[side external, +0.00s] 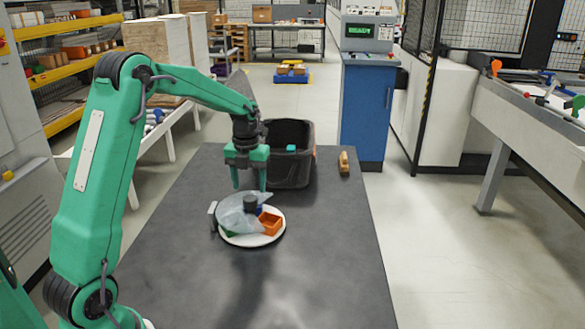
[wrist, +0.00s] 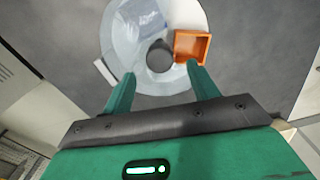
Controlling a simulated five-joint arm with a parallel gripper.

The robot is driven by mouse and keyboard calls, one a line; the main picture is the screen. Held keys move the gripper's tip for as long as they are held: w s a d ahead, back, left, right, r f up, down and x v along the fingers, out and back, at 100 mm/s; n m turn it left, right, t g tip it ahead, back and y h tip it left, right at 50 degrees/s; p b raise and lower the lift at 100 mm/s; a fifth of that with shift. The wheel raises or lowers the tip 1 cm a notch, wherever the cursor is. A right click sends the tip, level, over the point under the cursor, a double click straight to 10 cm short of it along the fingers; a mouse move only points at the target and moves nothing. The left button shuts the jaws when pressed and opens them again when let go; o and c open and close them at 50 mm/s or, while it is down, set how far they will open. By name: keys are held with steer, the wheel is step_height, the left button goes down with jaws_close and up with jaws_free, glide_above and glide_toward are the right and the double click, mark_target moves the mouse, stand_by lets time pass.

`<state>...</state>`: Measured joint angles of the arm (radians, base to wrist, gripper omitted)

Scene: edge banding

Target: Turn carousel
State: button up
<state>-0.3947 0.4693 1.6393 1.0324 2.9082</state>
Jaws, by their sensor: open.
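The carousel (side external: 240,241) is a round white turntable on the dark table. It carries a dark central knob (side external: 250,203), an orange open box (side external: 270,223), a crumpled translucent sheet or bag (side external: 233,217) and a partly covered green piece (side external: 230,233). My gripper (side external: 249,184) points down above the carousel's far side, its fingers apart. In the wrist view my gripper (wrist: 154,86) has its two green fingers spread on either side below the dark knob (wrist: 160,56), with nothing between them. The orange box (wrist: 191,46) is right of the knob. Whether the fingers touch anything is unclear.
A black bin (side external: 289,160) with a teal item inside stands behind my gripper. A small wooden-handled object (side external: 344,163) lies at the table's far right. The table's front and right (side external: 325,270) are clear. A blue cabinet (side external: 367,110) stands beyond the table.

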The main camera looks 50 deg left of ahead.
steer(key=shift+r, duration=1.65)
steer(key=c, duration=0.6)
steer(key=shift+w+n, duration=0.25)
steer(key=shift+n, duration=0.05)
steer(key=c, duration=0.7)
steer(key=w+n, duration=0.1)
steer(key=n, duration=0.1)
steer(key=w+n, duration=0.1)
steer(key=n, duration=0.1)
steer(key=w+n, duration=0.1)
steer(key=n, duration=0.1)
steer(key=shift+w+f+n+g, duration=0.1)
steer(key=shift+w+n+g, duration=0.2)
steer(key=shift+w, duration=0.05)
steer(key=w+d+f+n+g, duration=0.1)
steer(key=w+n, duration=0.3)
steer(key=n, duration=0.9)
steer(key=w+d+f+n+g, duration=0.1)
steer(key=w+n, duration=0.4)
steer(key=n, duration=0.7)
steer(key=shift+d+f+n+h, duration=0.4)
steer(key=shift+d+f, duration=0.05)
steer(key=shift+f, duration=0.1)
